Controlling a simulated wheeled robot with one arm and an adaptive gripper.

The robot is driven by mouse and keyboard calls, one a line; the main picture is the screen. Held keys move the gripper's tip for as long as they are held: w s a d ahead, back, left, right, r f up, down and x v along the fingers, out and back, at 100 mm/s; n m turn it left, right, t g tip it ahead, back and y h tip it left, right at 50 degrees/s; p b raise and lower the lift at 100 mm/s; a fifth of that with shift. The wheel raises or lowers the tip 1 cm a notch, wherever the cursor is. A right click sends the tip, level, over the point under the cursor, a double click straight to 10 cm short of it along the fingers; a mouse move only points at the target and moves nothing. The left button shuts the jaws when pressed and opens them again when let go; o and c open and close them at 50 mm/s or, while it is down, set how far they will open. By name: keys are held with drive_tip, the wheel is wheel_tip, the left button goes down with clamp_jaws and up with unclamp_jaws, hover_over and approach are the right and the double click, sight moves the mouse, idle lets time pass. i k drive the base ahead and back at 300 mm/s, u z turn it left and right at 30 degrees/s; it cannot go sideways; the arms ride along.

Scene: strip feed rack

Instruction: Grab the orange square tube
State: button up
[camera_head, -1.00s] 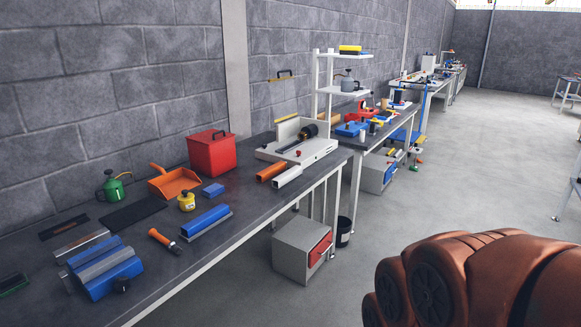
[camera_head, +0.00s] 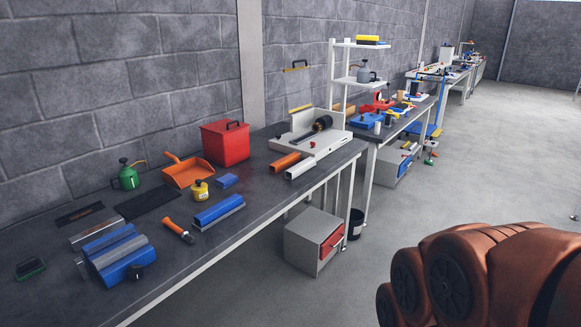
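The orange square tube (camera_head: 285,162) lies on the dark workbench (camera_head: 262,190), just in front of the white-based machine. A white square tube (camera_head: 301,168) lies beside it, nearer the bench's front edge and roughly parallel. The orange tube's near end faces me and looks open. My reddish-brown arm fills the lower right of the view, over the floor and away from the bench. My gripper is not in view.
A grey cabinet (camera_head: 314,240) and a black bin (camera_head: 356,224) are below. The floor at right is clear.

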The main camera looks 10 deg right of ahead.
sight(280, 165)
drive_tip(key=z, duration=0.45)
drive_tip(key=i, duration=1.25)
drive_tip(key=u, duration=0.35)
drive_tip(key=i, duration=0.95)
drive_tip(key=u, duration=0.9)
drive_tip(key=i, duration=0.3)
drive_tip(key=u, duration=0.25)
